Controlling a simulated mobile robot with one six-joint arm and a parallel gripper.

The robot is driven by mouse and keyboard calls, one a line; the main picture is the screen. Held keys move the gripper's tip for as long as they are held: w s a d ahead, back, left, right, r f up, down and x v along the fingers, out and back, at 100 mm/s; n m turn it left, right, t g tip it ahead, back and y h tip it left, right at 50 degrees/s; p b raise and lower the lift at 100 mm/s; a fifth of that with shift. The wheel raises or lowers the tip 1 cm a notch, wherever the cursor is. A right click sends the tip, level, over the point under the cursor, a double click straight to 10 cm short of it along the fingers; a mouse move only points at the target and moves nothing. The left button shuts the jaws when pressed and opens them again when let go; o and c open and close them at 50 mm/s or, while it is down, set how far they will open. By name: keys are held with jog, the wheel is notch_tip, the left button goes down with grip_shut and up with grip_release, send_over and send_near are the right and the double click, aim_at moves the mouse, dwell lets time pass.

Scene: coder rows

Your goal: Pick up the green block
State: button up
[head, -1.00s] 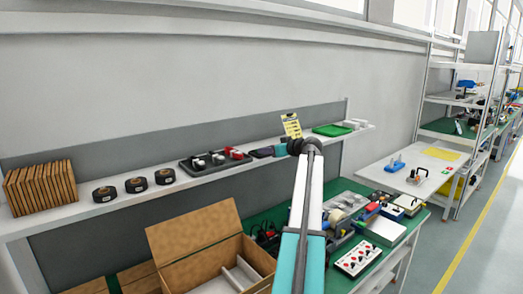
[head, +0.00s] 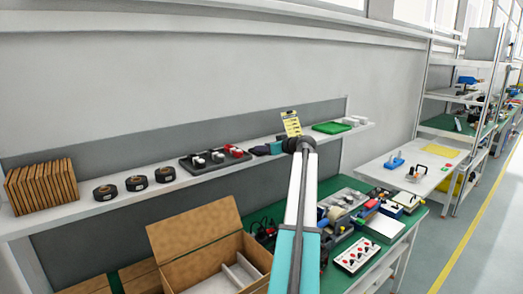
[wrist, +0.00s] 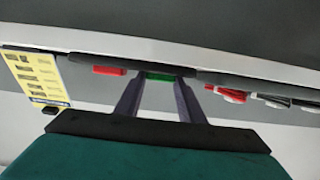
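The green block (wrist: 160,77) shows in the wrist view as a small bright green patch at the shelf edge, between my two fingertips in the picture. My gripper (wrist: 160,83) is open, with a clear gap between its fingers and nothing held. The block seems to lie beyond the tips; I cannot tell how far. In the head view I cannot make out the block, as my arm covers that part of the shelf.
A red piece (wrist: 110,70) lies beside the block, and a yellow card (wrist: 37,76) is near. The shelf carries black rolls (head: 136,183), a dark tray (head: 215,160) and a green tray (head: 332,128). An open cardboard box (head: 195,230) stands below.

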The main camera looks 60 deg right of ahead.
jog(key=shift+r, duration=0.1)
dwell(0.3)
jog(key=shift+r+b, duration=0.9)
jog(key=shift+r, duration=0.6)
jog(key=s+a+r+b, duration=0.1)
jog(key=s+b, duration=0.3)
jog(key=s, duration=1.2)
jog(key=shift+a+r, duration=0.4)
jog(key=shift+a, duration=0.15)
